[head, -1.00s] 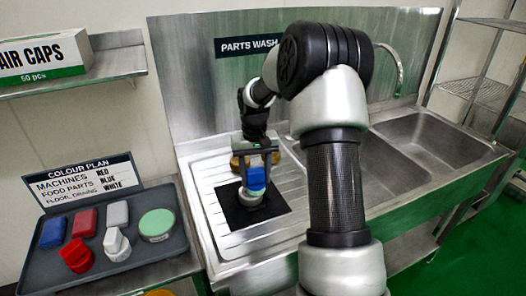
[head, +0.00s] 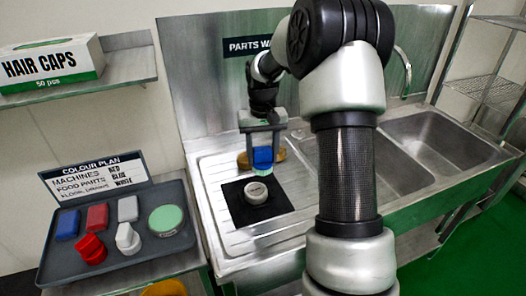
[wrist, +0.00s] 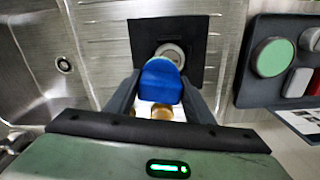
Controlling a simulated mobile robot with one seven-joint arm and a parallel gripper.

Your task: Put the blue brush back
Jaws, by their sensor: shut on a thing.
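My gripper (head: 263,145) is shut on the blue brush (head: 263,156) and holds it in the air above the sink's drainboard.
A round green-topped tin (head: 166,219) sits at the tray's right. A colour plan sign (head: 92,177) stands behind the tray. A brass-coloured part (head: 244,160) lies behind my gripper. Sink basins (head: 400,170) are at the right. A shelf with a hair caps box (head: 50,64) hangs above the tray.

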